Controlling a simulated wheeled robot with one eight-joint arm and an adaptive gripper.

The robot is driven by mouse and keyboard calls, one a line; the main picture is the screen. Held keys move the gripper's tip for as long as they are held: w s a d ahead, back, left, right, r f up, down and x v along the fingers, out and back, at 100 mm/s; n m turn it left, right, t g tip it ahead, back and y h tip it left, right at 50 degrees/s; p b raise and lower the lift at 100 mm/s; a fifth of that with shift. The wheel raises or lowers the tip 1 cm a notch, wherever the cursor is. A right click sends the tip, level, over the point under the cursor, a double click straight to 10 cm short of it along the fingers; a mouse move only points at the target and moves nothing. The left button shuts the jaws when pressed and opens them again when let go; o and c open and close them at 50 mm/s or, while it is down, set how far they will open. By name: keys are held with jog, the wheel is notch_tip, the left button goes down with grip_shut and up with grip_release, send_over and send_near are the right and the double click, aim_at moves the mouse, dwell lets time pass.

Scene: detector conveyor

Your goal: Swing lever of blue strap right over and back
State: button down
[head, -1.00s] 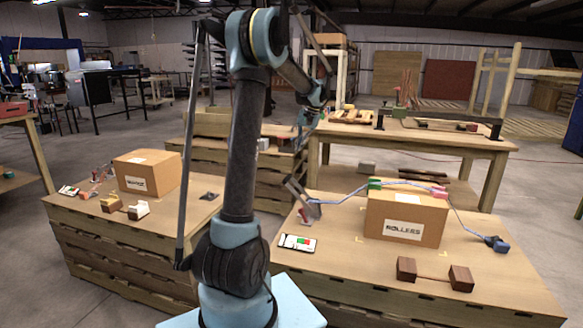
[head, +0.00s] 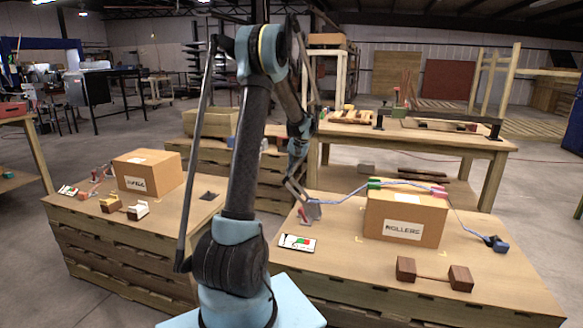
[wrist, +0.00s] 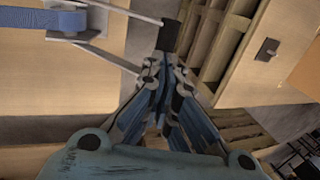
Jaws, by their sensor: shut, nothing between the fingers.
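The blue strap (head: 345,196) runs over the cardboard box marked ROLLERS (head: 405,215) on the right-hand crate table. Its metal lever (head: 296,192) stands tilted up to the left at the strap's left end. In the wrist view the blue strap (wrist: 50,20) enters at the top left and the lever (wrist: 95,45) shows as an open metal frame beside my fingers. My gripper (head: 293,175) is low beside the lever, partly hidden by clutter of arm and lever. In the wrist view my gripper (wrist: 168,45) is shut and empty. I cannot tell whether it touches the lever.
Green and pink corner guards (head: 439,191) sit under the strap on the box. A display card (head: 298,243) and two joined wooden blocks (head: 460,278) lie in front. A second crate table (head: 75,210) with another box (head: 147,172) is left. A workbench (head: 450,140) stands behind.

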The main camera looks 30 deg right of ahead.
jog(key=shift+f, duration=0.2)
jog(key=shift+w+a+f, duration=0.45)
jog(key=shift+w+a, duration=0.05)
jog(key=shift+w, duration=0.05)
